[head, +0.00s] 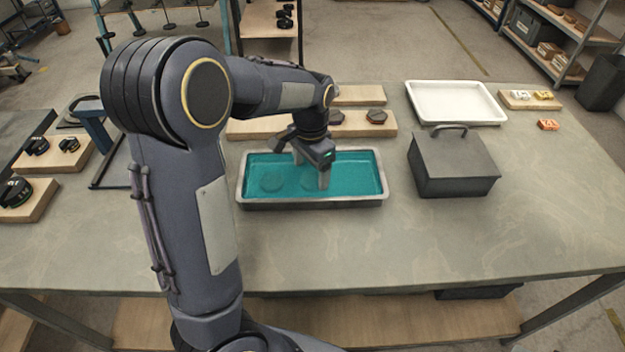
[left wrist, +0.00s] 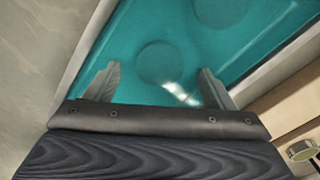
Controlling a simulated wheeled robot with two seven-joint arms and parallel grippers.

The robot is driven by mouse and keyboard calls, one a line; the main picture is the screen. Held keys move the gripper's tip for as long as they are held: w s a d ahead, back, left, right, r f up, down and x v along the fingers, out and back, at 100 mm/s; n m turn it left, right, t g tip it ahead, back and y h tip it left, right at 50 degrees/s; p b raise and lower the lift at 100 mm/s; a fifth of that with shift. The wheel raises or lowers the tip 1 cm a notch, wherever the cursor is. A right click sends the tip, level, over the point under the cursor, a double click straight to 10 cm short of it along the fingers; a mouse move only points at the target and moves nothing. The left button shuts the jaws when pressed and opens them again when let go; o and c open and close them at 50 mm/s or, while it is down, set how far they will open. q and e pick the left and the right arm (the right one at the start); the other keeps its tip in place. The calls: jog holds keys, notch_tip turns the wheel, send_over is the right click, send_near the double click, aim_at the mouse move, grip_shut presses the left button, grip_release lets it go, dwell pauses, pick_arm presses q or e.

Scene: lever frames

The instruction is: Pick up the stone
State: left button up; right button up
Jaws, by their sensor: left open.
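A metal-rimmed tray (head: 246,203) of teal liquid stands on the table. Two round, stone-like shapes show dimly under the liquid: a left one (head: 272,183) and a right one (head: 308,184), the latter close to my fingers. My left gripper (head: 311,172) is over the tray, pointing down, open and empty. In the left wrist view one round shape (left wrist: 158,62) lies between and beyond my open fingers (left wrist: 159,72), and another (left wrist: 222,10) is at the top edge. The liquid blurs both, and I cannot tell how deep the fingertips are. My right gripper is not in view.
A dark lidded box (head: 453,165) with a handle stands right of the tray. A white tray (head: 455,102) is behind it, with an orange block (head: 548,124) to the right. Wooden boards (head: 255,129) with dark pieces lie behind the tray. The front right of the table is clear.

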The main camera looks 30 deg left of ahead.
pick_arm(q)
notch_tip(320, 180, down, 2)
jog(key=shift+f, duration=0.1)
jog(key=c, duration=1.1)
